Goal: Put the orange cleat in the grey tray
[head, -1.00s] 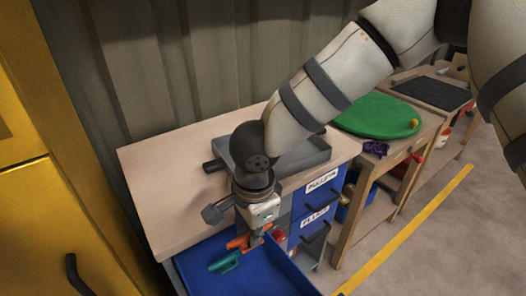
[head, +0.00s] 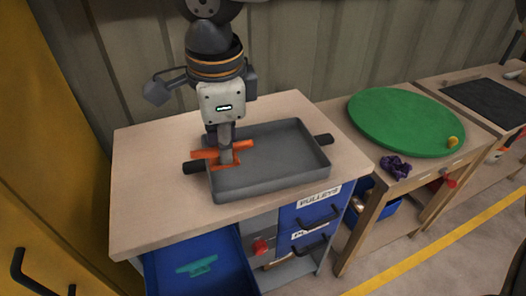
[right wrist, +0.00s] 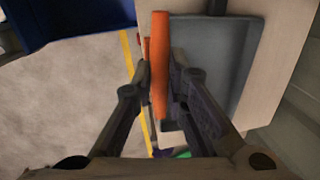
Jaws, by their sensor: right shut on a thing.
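The orange cleat (head: 242,145) is held in my right gripper (head: 226,154) at the left end of the grey tray (head: 285,158). One end of the cleat reaches left past the tray's rim and the other lies over the tray floor. I cannot tell whether it touches the tray. In the right wrist view the cleat (right wrist: 160,65) stands between the two fingers (right wrist: 160,95), with the tray (right wrist: 228,70) beyond it to the right. The tray sits on the wooden bench top and looks otherwise empty. My left gripper is not in view.
An open blue drawer (head: 160,275) below the bench holds a teal cleat (head: 197,266). Blue labelled drawers (head: 300,212) sit right of it. A bench with a green round mat (head: 405,120), a yellow ball (head: 452,142) and a purple item (head: 396,166) stands to the right.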

